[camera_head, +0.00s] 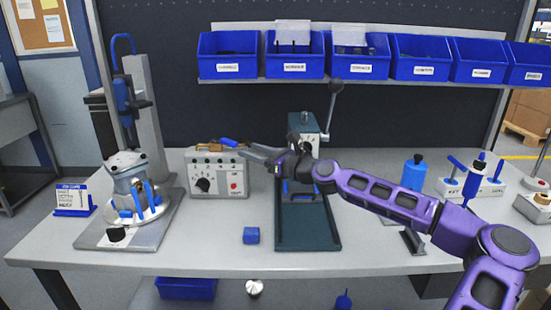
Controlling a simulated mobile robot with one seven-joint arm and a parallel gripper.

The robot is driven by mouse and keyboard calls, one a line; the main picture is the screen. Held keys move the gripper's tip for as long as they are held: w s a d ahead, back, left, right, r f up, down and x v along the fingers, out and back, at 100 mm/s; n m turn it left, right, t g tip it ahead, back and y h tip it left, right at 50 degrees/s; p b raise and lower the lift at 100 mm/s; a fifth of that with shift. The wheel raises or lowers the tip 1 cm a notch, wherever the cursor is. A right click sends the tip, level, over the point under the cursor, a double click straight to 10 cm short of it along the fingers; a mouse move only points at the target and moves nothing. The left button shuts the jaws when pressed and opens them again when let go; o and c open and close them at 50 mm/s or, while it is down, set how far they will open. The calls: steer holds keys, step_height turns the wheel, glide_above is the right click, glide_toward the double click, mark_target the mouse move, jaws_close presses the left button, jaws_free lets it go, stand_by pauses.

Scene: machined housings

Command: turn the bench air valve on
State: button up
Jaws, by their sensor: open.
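The bench air valve shows as a brass body (207,146) with a blue lever (230,142), at the top edge of a beige control box left of centre. The lever points to the right and slopes slightly down, roughly in line with the brass body. My gripper (247,152) reaches in from the right, with its grey fingers pointing left. The fingertips are close to the free end of the lever. I cannot tell whether they touch it. My gripper is open and I see nothing held in it. The far finger is partly hidden.
The control box (218,182) has a black knob and a red button. A press (306,215) stands behind my forearm. A clamped housing fixture (135,190) is at left. A blue block (252,235) lies in front. Blue bins (294,58) hang above. The bench front is mostly clear.

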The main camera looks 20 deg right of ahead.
steer(key=v, duration=0.8)
steer(key=shift+c, duration=0.3)
